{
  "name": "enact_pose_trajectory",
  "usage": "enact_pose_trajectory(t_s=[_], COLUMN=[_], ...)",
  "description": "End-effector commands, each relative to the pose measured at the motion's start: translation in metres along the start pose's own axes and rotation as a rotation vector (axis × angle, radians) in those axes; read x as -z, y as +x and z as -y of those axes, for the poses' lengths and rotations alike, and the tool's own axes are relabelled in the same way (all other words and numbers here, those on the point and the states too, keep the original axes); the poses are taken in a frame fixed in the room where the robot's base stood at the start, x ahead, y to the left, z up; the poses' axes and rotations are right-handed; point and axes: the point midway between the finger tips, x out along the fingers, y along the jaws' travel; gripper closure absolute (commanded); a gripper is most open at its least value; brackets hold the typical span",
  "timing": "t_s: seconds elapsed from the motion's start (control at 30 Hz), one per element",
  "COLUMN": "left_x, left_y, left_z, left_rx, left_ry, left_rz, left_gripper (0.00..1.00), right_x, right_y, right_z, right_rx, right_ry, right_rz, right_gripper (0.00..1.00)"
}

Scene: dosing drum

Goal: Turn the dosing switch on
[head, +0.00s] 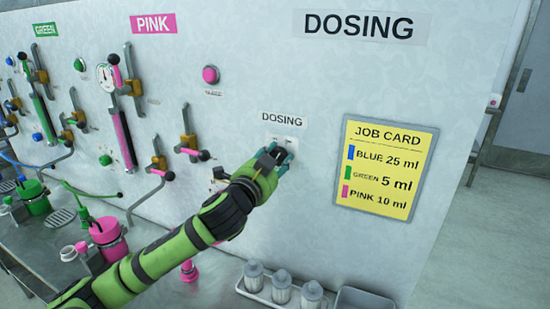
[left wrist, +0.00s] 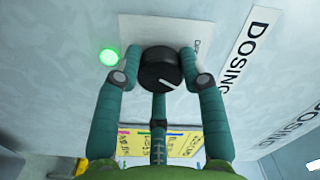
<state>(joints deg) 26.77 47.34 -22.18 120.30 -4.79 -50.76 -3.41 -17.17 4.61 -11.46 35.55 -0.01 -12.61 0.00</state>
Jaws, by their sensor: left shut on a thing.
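The dosing switch is a round black knob (left wrist: 161,70) with a white pointer line, on a pale plate (left wrist: 150,27) fixed to the wall. In the left wrist view the line slants along the knob's lower right part. A round green lamp (left wrist: 109,57) glows at the plate's edge. My left gripper (head: 277,155) is at the switch below the small DOSING label (head: 283,120). Its fingers are shut on the knob, one on each side, as the left wrist view (left wrist: 164,78) shows. In the head view the gripper mostly hides the knob. My right gripper is out of view.
A yellow job card (head: 385,168) hangs right of the switch. Levers, gauges and valves fill the wall to the left, including a pink-handled lever (head: 195,154). A tray (head: 258,294) with several grey-capped bottles stands below.

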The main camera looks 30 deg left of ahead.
Motion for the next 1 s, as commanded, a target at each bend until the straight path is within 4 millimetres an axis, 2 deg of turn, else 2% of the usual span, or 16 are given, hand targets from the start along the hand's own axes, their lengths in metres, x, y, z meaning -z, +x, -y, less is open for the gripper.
enact_pose_trajectory(t_s=[0.03, 0.33, 0.37, 0.4, 0.77, 0.87, 1.0], left_x=[0.003, 0.003, 0.003, 0.003, 0.001, 0.001, 0.001], left_y=[0.000, 0.000, 0.000, 0.000, -0.002, -0.010, -0.032], left_z=[0.006, 0.006, 0.006, 0.006, 0.002, 0.001, 0.001], left_rx=[0.014, 0.014, 0.014, 0.014, 0.004, 0.004, 0.002], left_ry=[0.007, 0.008, 0.008, 0.007, 0.004, 0.004, 0.007], left_rz=[-0.009, -0.009, -0.009, -0.008, -0.002, -0.003, -0.004], left_gripper=[0.92, 0.92, 0.52, 0.36, 0.36, 0.36, 0.36], right_x=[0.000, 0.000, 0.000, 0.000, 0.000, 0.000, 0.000], right_y=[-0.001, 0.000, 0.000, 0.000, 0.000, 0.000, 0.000], right_z=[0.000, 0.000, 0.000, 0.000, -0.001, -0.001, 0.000], right_rx=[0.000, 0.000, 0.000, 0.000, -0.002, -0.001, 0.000], right_ry=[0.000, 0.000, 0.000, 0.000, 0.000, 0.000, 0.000], right_rz=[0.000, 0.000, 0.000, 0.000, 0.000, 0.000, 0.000], right_gripper=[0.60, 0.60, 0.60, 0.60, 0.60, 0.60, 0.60])
